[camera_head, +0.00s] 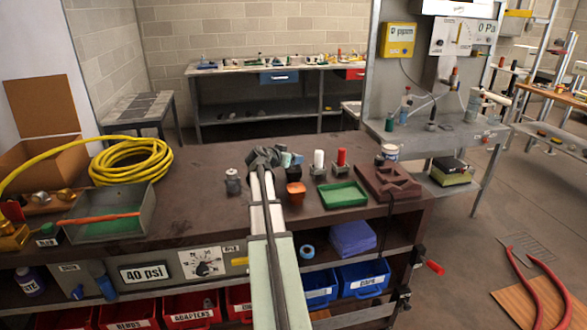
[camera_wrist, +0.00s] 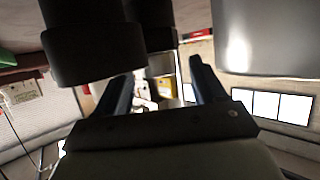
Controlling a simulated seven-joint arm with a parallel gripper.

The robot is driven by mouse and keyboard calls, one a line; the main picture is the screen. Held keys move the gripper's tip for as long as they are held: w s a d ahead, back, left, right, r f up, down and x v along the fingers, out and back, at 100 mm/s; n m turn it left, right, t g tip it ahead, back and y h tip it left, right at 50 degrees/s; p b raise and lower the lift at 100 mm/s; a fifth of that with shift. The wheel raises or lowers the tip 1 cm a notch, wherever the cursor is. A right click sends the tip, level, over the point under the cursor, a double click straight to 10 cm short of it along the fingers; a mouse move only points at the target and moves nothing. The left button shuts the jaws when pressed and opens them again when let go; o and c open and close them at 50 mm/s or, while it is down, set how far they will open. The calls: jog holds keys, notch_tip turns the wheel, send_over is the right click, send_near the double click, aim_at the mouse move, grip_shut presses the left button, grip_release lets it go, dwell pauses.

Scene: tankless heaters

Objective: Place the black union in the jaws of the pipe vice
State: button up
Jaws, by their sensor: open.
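My gripper (camera_head: 262,157) is over the middle of the brown workbench, seen from behind along my arm. In the wrist view its two dark fingers (camera_wrist: 160,80) stand apart, with only background between them. A large black cylindrical piece (camera_wrist: 90,50) is close to the left finger in that view; it may be the black union, but I cannot tell. In the head view my gripper and arm hide part of the bench. A dark red blocky fixture (camera_head: 388,183) at the bench's right end may be the pipe vice; its jaws are not clear.
A green tray (camera_head: 343,195), red and white upright cylinders and an orange-topped piece (camera_head: 296,190) stand right of my arm. A grey metal fitting (camera_head: 232,181) stands left. A yellow hose coil (camera_head: 130,163) and a grey tray (camera_head: 142,216) lie farther left. A grey cylinder (camera_wrist: 268,40) is near in the wrist view.

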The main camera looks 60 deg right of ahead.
jog(key=x, duration=0.2)
jog(key=shift+d+f, duration=0.1)
jog(key=shift+d, duration=0.15)
grip_shut()
dwell(0.5)
